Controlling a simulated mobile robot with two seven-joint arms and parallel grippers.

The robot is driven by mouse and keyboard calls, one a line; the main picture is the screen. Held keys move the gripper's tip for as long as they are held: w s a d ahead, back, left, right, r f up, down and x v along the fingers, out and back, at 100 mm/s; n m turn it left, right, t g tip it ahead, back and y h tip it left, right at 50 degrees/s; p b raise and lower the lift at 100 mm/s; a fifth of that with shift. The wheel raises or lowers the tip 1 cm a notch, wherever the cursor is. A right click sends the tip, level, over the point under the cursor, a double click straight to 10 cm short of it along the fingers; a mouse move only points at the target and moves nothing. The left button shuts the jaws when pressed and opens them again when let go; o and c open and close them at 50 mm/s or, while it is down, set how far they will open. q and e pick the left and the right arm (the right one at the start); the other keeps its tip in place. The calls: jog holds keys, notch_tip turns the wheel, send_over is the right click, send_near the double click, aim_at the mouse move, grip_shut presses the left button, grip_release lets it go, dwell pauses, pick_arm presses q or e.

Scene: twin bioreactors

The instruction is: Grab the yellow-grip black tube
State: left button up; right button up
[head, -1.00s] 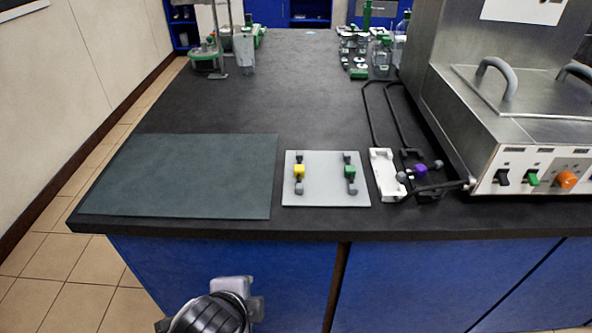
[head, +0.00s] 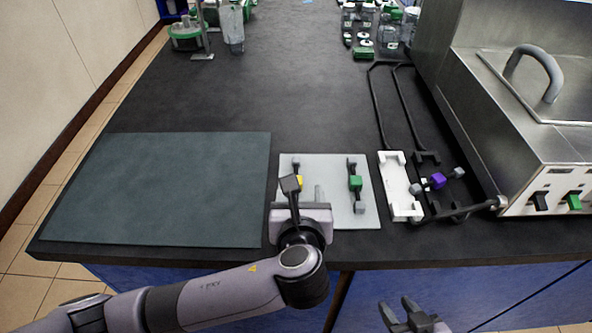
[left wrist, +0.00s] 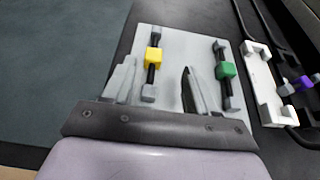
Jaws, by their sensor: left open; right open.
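The yellow-grip black tube (left wrist: 153,55) lies on a light grey plate (left wrist: 190,45), with grey ends and a yellow block in its middle. My right gripper (head: 402,312) is open and empty, low in front of the bench edge.
A green-grip black tube (head: 355,183) lies on the plate's right side. Right of it are a white holder (head: 399,188), a purple-grip tube (head: 438,181) and a steel machine (head: 540,110). A dark green mat (head: 160,185) lies bare at left.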

pick_arm(q)
jog(key=shift+a+f+x, duration=0.1)
jog(key=shift+a+x, duration=0.05)
jog(key=shift+x, duration=0.9)
jog(key=shift+a+f+x, duration=0.1)
jog(key=shift+x, duration=0.9)
jog(key=shift+a+f+x, duration=0.1)
jog(key=shift+a+x, duration=0.05)
jog(key=shift+x, duration=0.9)
jog(key=shift+s, duration=0.1)
grip_shut()
